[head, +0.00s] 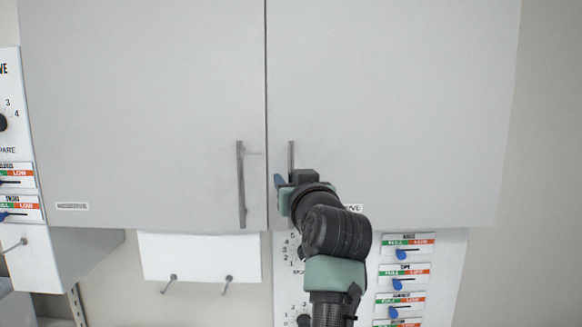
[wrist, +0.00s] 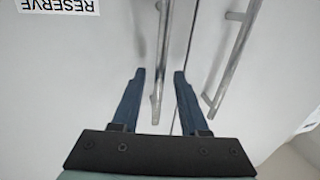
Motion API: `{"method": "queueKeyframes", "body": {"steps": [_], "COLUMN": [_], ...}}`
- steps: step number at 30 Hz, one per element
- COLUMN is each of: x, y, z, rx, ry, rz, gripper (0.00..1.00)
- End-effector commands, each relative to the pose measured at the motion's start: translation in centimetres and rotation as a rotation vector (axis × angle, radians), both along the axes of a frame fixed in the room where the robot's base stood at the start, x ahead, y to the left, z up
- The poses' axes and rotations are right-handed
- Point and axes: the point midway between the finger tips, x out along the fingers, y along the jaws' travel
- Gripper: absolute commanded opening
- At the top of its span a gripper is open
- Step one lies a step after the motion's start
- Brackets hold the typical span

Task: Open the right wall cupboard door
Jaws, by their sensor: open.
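The right wall cupboard door (head: 400,100) is a plain pale grey panel and looks shut, flush with the left door. Its upright metal bar handle (head: 291,158) stands just right of the seam, its lower part hidden behind my gripper (head: 283,182). The wrist view, turned upside down, shows this handle (wrist: 161,50) running down between the two blue fingers of my gripper (wrist: 159,75). The fingers are open, one on each side of the bar, with visible gaps. The RESERVE label (wrist: 57,5) is on this door.
The left door (head: 140,110) has its own bar handle (head: 241,185) close by; it also shows in the wrist view (wrist: 235,55), right of my fingers. Below hang a white panel with hooks (head: 200,258) and label boards with blue knobs (head: 405,272). Bare wall (head: 545,150) lies to the right.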

Motion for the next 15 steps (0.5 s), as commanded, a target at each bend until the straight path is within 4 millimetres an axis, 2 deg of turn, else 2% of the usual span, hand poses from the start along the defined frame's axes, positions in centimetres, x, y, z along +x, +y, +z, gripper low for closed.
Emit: {"method": "queueKeyframes", "body": {"steps": [4,13,14,15], "x": [0.75,0.91,0.9,0.9], "y": [0.19,0.2,0.19,0.19], "z": [0.08,-0.07,-0.07,-0.06], "rx": [0.0,0.0,0.0,0.0], "ry": [0.0,0.0,0.0,0.0], "rz": [0.0,0.0,0.0,0.0], "gripper": [0.44,0.44,0.42,0.35]}}
